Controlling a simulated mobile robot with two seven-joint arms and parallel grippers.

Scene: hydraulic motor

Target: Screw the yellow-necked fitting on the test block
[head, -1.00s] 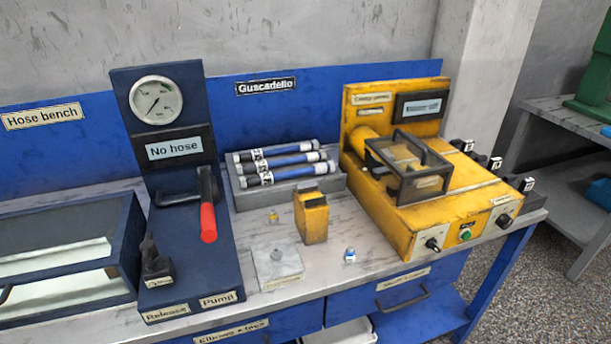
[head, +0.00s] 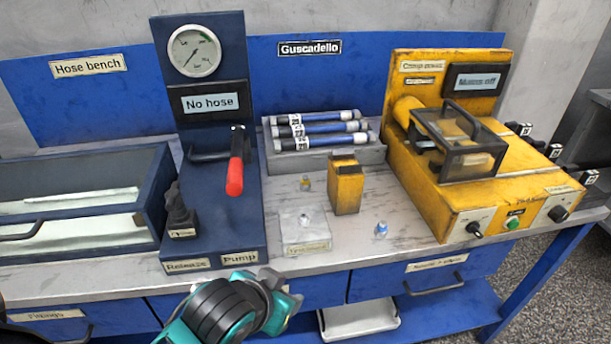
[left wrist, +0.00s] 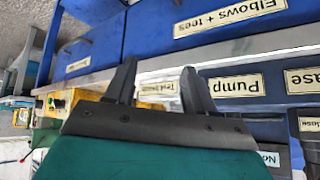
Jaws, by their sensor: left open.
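The yellow-necked fitting (head: 305,183) stands small on the bench behind the test block. The test block (head: 303,236) is a pale, low square block with a small grey port on top, near the bench's front edge. A blue-necked fitting (head: 381,230) stands to its right. My left gripper (head: 286,292) is low at the front edge, in front of the test block, with its fingers hard to make out. In the left wrist view, its two dark fingers (left wrist: 160,82) are apart and empty, and the test block's label (left wrist: 152,91) shows between them. My right gripper is not in view.
A yellow upright block (head: 346,186) stands just right of the yellow-necked fitting. The dark blue pump stand (head: 213,220) is on the left, a hose rack (head: 328,156) behind, and a yellow machine (head: 470,195) on the right. The bench between blue-necked fitting and machine is clear.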

